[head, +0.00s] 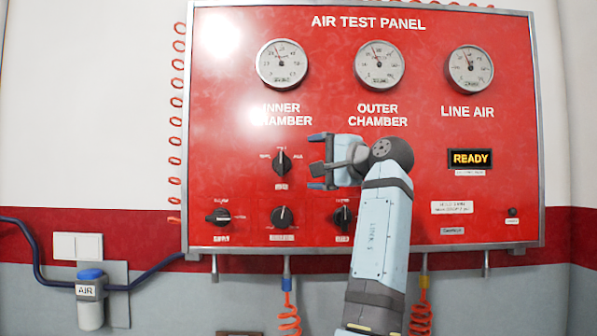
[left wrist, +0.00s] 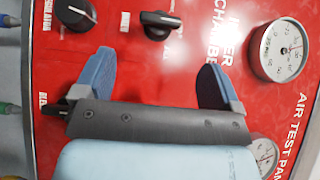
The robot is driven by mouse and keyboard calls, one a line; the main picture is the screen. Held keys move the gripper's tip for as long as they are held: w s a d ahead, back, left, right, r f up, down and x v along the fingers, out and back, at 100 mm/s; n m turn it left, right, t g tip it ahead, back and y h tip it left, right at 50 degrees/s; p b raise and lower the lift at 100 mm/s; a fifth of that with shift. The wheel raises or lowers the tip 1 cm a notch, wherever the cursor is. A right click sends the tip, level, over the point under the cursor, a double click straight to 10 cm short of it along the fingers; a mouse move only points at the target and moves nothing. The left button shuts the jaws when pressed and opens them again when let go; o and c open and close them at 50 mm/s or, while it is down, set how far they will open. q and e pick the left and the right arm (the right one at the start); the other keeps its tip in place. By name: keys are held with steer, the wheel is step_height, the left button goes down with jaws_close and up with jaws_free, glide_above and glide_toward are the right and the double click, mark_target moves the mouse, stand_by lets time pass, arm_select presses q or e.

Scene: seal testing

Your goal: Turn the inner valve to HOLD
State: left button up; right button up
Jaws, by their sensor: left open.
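The inner valve appears to be the black knob (head: 281,163) under the INNER CHAMBER lettering. It also shows in the left wrist view (left wrist: 158,25). Its pointer is about upright in the head view; the small position words around it are too blurred to read. My left gripper (head: 321,162) is open, its two blue fingers spread one above the other. It is just right of the knob and apart from it, with nothing between the fingers. In the left wrist view the open fingers (left wrist: 155,78) face the knob. My right gripper is not in view.
A further knob (head: 342,217) sits close to my left arm. Gauges (head: 282,64) line the top of the red panel (head: 230,120). A READY display (head: 471,158) is at right. Orange coiled hoses (head: 289,315) hang below.

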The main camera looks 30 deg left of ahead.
arm_select(q)
steer(key=shift+v, duration=1.25)
